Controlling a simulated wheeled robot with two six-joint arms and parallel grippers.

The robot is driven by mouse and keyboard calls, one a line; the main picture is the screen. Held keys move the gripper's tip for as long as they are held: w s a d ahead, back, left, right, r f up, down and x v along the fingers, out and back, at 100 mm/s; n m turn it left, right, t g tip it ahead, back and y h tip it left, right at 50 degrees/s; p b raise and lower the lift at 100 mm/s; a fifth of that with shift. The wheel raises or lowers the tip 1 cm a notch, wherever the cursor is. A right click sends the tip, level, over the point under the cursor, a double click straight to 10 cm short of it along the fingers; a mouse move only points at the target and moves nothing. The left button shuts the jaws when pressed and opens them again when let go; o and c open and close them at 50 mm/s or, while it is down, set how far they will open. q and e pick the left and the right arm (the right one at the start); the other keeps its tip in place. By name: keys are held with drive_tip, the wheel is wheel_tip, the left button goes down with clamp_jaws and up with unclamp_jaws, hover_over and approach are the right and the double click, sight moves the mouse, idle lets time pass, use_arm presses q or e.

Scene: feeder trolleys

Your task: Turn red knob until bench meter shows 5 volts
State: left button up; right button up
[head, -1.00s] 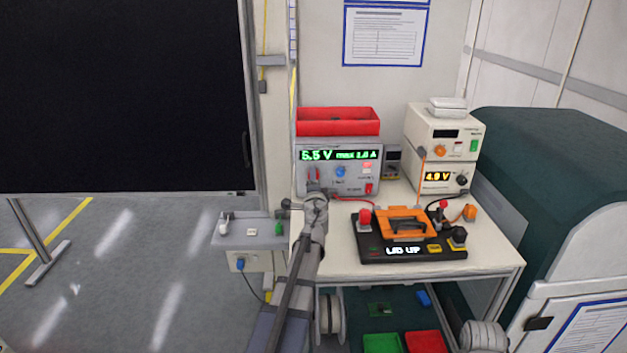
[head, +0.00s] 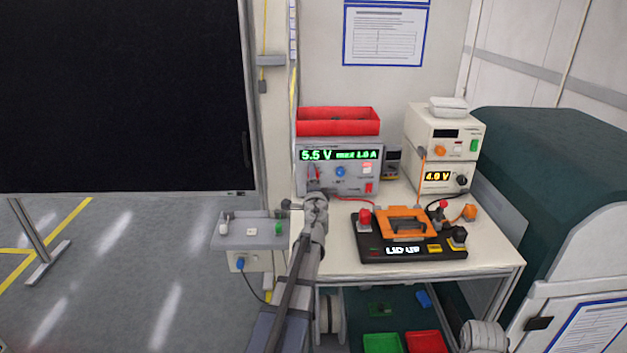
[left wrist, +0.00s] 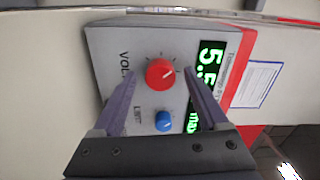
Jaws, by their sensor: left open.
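The red knob (left wrist: 160,72) is on the front of a grey power supply (head: 372,188), whose green display (head: 338,155) reads 5.5 V max 1.0 A. My left gripper (head: 313,182) is in front of that panel. In the left wrist view its open fingers (left wrist: 159,82) lie either side of the red knob, with gaps on both sides. A blue knob (left wrist: 163,121) sits beside the red one. A cream bench meter (head: 427,187) at right has an amber display of about 4.9 V, its last digit unclear. My right gripper is not in view.
A black-and-orange test fixture (head: 372,250) stands on the bench in front of the instruments, with wires to them. A red bin (head: 338,122) sits on the power supply. A small grey side shelf (head: 240,235) is left of my arm.

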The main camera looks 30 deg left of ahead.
use_arm(q)
drive_tip(key=v, duration=0.7)
drive_tip(key=shift+s+d, duration=0.25)
drive_tip(key=shift+s, duration=0.1)
